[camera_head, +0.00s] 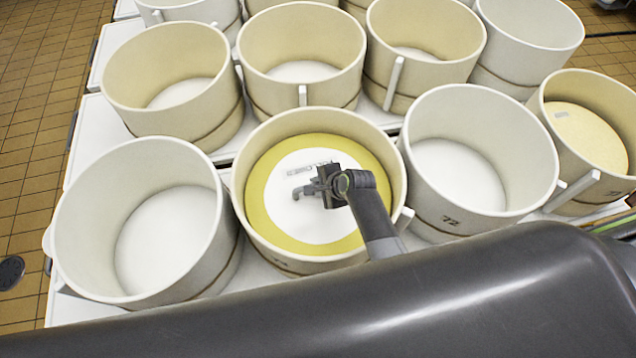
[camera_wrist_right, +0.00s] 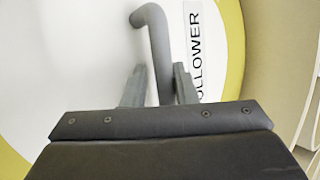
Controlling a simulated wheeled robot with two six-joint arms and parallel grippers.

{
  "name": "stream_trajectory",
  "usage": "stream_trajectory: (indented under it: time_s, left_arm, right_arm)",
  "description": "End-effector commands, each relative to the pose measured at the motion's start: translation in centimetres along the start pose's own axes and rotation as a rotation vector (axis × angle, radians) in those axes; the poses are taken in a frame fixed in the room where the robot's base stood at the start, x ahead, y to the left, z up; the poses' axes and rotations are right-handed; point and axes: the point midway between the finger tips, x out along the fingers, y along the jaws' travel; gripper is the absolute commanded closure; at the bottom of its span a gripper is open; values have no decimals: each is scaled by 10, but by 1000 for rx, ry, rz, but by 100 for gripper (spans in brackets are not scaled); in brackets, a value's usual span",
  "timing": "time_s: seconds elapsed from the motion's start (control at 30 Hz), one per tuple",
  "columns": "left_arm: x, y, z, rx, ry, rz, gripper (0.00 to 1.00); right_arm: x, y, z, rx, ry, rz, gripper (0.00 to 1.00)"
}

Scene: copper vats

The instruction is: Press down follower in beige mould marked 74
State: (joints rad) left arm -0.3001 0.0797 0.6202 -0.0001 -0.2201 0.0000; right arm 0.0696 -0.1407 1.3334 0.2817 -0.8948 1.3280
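A round follower sits inside a beige mould (camera_head: 397,165) in the middle of the front row. The follower has a white centre (camera_head: 283,210) and a yellow outer ring (camera_head: 262,172); its lettering, FOLLOWER, shows in the right wrist view (camera_wrist_right: 203,50). The mould's own number is hidden. My right gripper (camera_head: 312,190) is over the follower's centre. In the right wrist view, its fingers (camera_wrist_right: 160,85) stand either side of a grey bent handle (camera_wrist_right: 155,35). Whether they grip it I cannot tell. My left gripper is not in view.
White empty moulds stand close on the left (camera_head: 100,262) and right (camera_head: 535,165), the right one marked 72. Beige moulds (camera_head: 140,65) crowd behind. Another beige mould (camera_head: 605,90) at far right holds a yellowish content (camera_head: 590,140). Tiled floor (camera_head: 45,90) lies left.

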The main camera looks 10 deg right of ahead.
Motion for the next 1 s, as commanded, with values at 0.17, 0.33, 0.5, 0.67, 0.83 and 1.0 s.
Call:
stream_trajectory:
  time_s: [0.17, 0.33, 0.5, 0.67, 0.83, 1.0]
  left_arm:
    - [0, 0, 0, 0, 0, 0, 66]
    - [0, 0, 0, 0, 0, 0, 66]
    - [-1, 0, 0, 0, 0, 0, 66]
    - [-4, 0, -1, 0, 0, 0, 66]
    - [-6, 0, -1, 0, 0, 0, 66]
    - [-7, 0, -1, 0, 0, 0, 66]
  right_arm:
    - [1, 2, -1, -1, 1, 5, 58]
    - [1, 3, -1, -2, 2, 6, 58]
    - [-5, 2, -1, -3, 2, 5, 58]
    - [-23, 0, 0, -3, 2, 0, 58]
    - [-50, -2, 0, -4, 2, -6, 58]
    - [-77, -3, 0, -6, 3, -8, 58]
